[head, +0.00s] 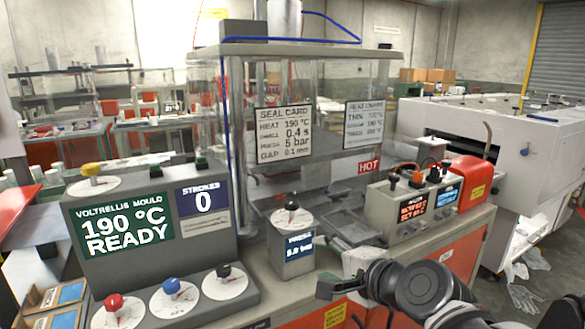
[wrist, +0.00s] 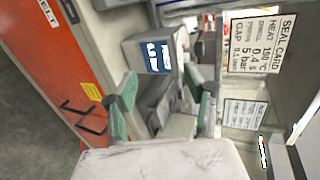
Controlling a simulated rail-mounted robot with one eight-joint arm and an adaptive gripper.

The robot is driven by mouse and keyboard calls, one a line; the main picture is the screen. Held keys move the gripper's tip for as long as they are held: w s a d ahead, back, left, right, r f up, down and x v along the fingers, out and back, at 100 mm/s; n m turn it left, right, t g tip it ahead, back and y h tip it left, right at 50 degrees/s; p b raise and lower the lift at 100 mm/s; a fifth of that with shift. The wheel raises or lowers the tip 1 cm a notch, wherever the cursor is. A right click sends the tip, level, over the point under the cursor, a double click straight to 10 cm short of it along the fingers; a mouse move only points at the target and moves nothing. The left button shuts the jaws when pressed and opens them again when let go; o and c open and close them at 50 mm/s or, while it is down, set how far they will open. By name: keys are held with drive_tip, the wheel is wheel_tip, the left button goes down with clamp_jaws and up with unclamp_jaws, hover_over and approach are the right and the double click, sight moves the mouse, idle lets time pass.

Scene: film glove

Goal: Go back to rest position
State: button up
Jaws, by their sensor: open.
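My gripper (head: 347,276) is at the lower middle of the head view, in front of the machine bench and to the right of the small grey dial box (head: 291,240). In the wrist view my gripper (wrist: 160,82) shows two green-padded fingers spread apart, with nothing held between them. The dial box also shows in the wrist view (wrist: 150,45), just beyond the fingertips. My arm comes in from the lower right of the head view and hides part of the bench front.
The mould console (head: 150,225) reads 190 °C READY and strokes 0. A clear-walled press enclosure (head: 300,85) stands behind, with a HOT label (head: 369,167). A control box (head: 412,215) with an orange-red unit (head: 472,180) is at right. Floor shows at far right.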

drive_tip(key=s+d+f+n+g+h, duration=0.2)
drive_tip(key=s+d+f+n+h, duration=0.1)
drive_tip(key=s+d+n, duration=0.3)
drive_tip(key=s+d+f+n+g+h, duration=0.2)
drive_tip(key=s+d+f+n+h, duration=0.1)
drive_tip(key=s+d+n, duration=0.3)
drive_tip(key=shift+s+d+n+g+h, duration=0.3)
drive_tip(key=shift+s+d, duration=0.2)
drive_tip(key=shift+d, duration=0.3)
